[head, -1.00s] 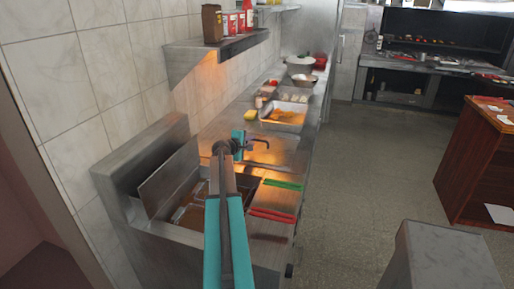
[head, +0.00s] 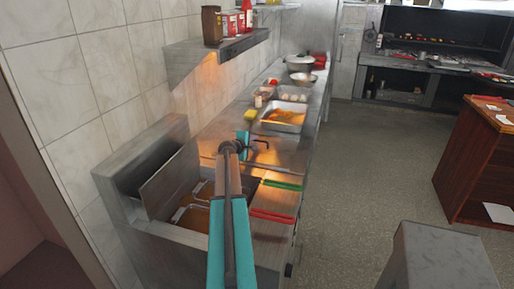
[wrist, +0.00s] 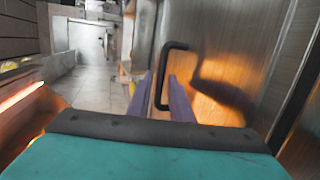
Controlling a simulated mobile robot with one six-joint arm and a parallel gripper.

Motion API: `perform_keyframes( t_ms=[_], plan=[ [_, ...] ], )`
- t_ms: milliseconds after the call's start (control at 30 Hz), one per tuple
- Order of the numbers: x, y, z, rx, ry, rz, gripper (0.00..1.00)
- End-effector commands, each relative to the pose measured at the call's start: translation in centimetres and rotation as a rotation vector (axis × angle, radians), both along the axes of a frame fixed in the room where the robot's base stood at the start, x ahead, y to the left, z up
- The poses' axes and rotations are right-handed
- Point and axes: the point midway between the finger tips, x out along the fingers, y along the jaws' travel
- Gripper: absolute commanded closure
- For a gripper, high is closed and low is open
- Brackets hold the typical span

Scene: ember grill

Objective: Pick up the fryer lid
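The fryer lid (wrist: 235,60) is a flat steel panel that fills the right of the wrist view. Its black bar handle (wrist: 177,46) stands out from it. In the head view the handle (head: 262,144) shows as a small dark hook just right of my arm's end. My gripper (wrist: 160,78) has two purple fingers, spread apart, with the handle's near end showing between them. I cannot tell whether a finger touches the handle. In the head view my teal arm hides the fingers and part of the lid.
An open fryer (head: 190,215) with baskets is left of my arm. Green (head: 283,184) and red (head: 271,215) basket handles lie to the right. A steel tray (head: 284,119) and a yellow item (head: 250,114) sit farther along the counter. A wall shelf (head: 220,48) overhangs.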

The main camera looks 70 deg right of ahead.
Motion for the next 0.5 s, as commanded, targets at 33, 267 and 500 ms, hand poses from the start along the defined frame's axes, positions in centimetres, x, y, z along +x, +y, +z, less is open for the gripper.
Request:
perform_keyframes(
  t_ms=[33, 267, 500],
  plan=[
    [-0.1, -0.7, 0.0, 0.001, 0.001, -0.001, 0.81],
    [-0.2, -2.5, -0.8, 0.0, 0.0, 0.0, 0.81],
    [-0.3, -3.0, -1.2, 0.0, 0.0, 0.002, 0.81]
  ],
)
